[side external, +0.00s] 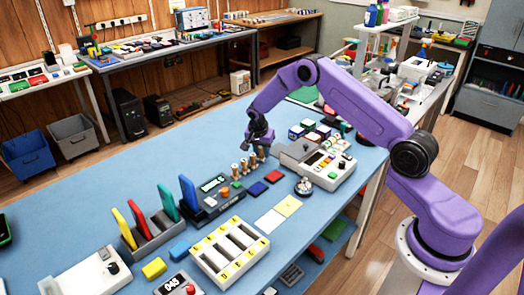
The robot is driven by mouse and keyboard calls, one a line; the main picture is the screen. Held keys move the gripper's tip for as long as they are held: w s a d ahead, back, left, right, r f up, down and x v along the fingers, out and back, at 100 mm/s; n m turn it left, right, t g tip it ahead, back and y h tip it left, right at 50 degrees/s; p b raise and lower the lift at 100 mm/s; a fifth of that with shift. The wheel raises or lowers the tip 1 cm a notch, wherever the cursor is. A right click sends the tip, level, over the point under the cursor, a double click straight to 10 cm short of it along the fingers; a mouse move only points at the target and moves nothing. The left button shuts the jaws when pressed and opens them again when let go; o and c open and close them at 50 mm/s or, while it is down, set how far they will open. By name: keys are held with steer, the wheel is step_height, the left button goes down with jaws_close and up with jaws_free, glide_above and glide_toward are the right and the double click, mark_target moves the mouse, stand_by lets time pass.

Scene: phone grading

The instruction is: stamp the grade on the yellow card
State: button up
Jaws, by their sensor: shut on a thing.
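The yellow card (288,206) lies flat on the blue table, touching or very near a white card (270,222). Several small stamps with wooden handles stand in a row; one stamp (244,165) is near the row's middle. My gripper (260,146) is over the right end of this row, behind the yellow card. It is shut on a stamp (261,155) there; the fingers hide its top, and I cannot tell if its base is lifted. A red pad (273,176) and a blue pad (257,188) lie between the stamps and the cards.
A grey device with a keypad (328,168) stands right of the stamps. A black device with a display (213,190) stands left. A slotted white tray (229,252) and a rack with coloured phones (150,232) are at front left. A round silver object (303,186) sits near the cards.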

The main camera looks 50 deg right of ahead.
steer(key=shift+f, duration=0.55)
steer(key=o, duration=0.9)
steer(key=shift+o, duration=0.2)
steer(key=v, duration=1.6)
steer(key=s+a+r+n+y, duration=0.1)
steer(key=s+a+r+n, duration=0.6)
steer(key=a, duration=0.4)
steer(key=s+a+r+n+y, duration=0.15)
steer(key=s+n, duration=0.25)
steer(key=s, duration=0.4)
steer(key=s+a+n, duration=0.3)
steer(key=s+n, duration=0.1)
steer(key=s, duration=0.4)
steer(key=s+a+n, duration=0.2)
steer(key=s+n, duration=0.2)
steer(key=s, duration=0.3)
steer(key=s+d+n+g, duration=0.1)
steer(key=s+d+n, duration=0.2)
steer(key=s+n, duration=0.4)
steer(key=s+y, duration=0.1)
steer(key=s, duration=0.5)
steer(key=shift+s+f, duration=0.15)
steer(key=shift+f, duration=0.15)
